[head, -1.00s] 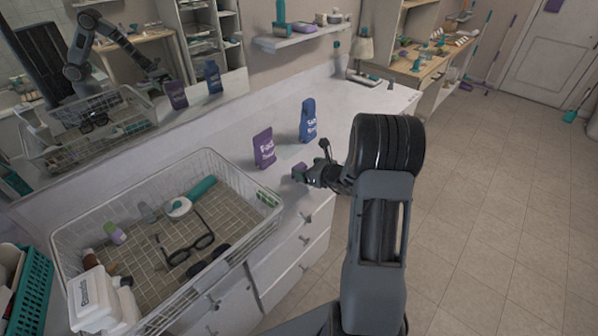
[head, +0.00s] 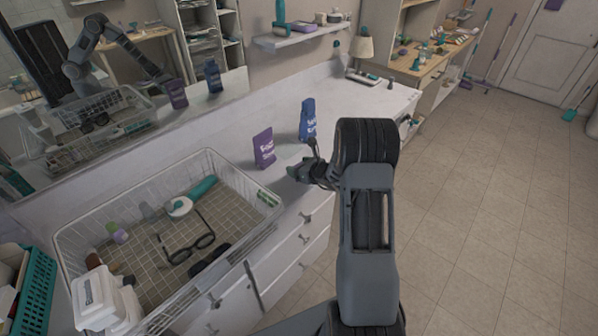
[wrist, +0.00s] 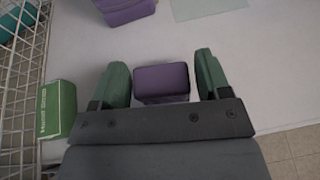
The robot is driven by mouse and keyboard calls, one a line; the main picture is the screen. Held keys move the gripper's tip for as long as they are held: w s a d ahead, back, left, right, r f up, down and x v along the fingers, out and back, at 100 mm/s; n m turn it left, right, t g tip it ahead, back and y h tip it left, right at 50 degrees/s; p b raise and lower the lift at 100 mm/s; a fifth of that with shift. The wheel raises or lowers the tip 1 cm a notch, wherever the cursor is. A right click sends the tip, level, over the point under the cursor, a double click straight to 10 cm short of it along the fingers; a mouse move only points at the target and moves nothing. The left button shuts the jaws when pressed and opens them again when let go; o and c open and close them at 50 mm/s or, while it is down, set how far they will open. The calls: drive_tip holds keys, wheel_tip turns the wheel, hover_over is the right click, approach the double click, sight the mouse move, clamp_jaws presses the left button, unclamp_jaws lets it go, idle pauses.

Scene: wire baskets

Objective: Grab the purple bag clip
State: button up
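A small purple block-like thing, which I take for the purple bag clip (wrist: 161,83), lies on the white counter in the wrist view. It sits between the two green fingertips of my gripper (wrist: 162,80), with a narrow gap at each side. My gripper is open.
A wire basket (head: 150,185) with glasses and bottles is to the left. A green box (wrist: 57,110) is left of my gripper in the wrist view. The counter (head: 350,105) beyond the bags is mostly clear.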

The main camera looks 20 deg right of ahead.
drive_tip(key=c, duration=0.7)
drive_tip(key=shift+r, duration=0.1)
